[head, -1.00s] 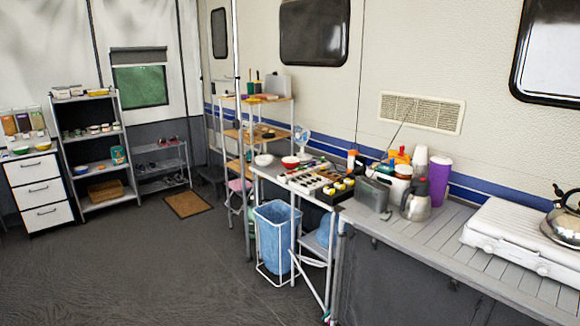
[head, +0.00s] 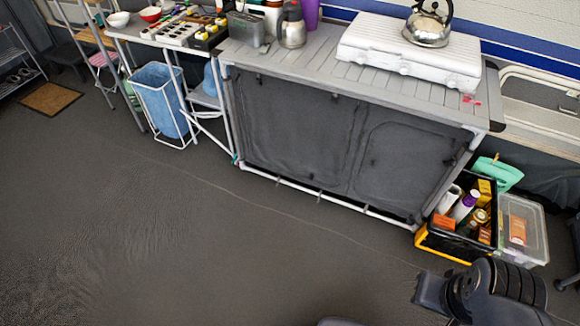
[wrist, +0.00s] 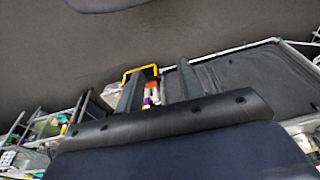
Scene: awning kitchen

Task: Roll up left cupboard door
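The grey cupboard (head: 345,140) stands under the slatted counter in the head view. Its left door (head: 290,115) is a dark fabric panel hanging down, closed, with small dark toggles along its top edge. The right door (head: 395,155) also hangs closed. My gripper is at the end of my dark arm, at the lower right of the head view, away from the left door. In the wrist view my gripper (wrist: 158,84) has two grey fingers apart with nothing held between them. A dark cupboard panel (wrist: 255,82) shows right of the fingers there.
A black and yellow crate (head: 460,225) of bottles and boxes and a clear bin (head: 523,228) stand right of the cupboard. A blue-lined bin (head: 162,100) stands to its left. A white stove (head: 410,50) with a kettle (head: 428,22) is on top. The floor in front is clear.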

